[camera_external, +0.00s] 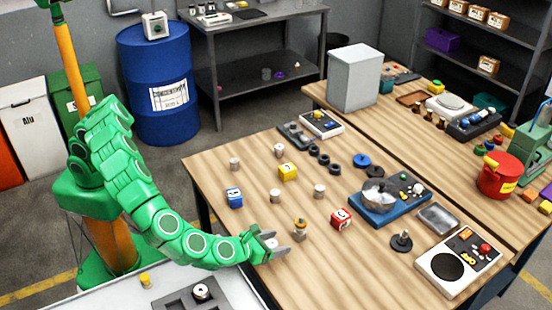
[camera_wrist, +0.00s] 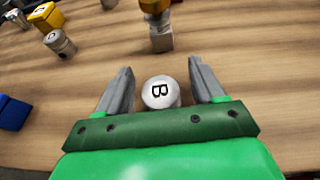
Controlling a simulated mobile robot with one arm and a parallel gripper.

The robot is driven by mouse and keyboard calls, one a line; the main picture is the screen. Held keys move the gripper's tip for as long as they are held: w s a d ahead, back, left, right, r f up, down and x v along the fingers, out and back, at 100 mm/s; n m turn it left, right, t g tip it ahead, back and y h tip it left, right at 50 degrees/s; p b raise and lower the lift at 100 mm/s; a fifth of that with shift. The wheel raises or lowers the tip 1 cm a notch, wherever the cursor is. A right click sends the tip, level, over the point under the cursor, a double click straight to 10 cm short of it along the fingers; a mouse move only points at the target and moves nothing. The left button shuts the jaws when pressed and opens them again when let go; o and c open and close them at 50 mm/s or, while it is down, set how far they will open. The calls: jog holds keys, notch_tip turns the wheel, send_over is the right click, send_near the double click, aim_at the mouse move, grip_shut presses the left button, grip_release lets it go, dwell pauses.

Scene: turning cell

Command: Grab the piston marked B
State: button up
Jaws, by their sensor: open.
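My gripper (camera_external: 275,249) is open, low over the near edge of the wooden table in the external view. The piston's pale top (camera_external: 271,243) shows there between the jaws, mostly covered by them.
Other pistons (camera_external: 275,195) and blue (camera_external: 234,198), yellow (camera_external: 288,172) and red (camera_external: 341,218) blocks stand around on the table (camera_external: 225,228). A grey tray (camera_external: 185,302) lies on the near light surface.

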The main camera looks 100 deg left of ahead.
jog(key=shift+w+a+f, duration=0.1)
jog(key=shift+w+a, duration=0.1)
jog(key=c, duration=1.1)
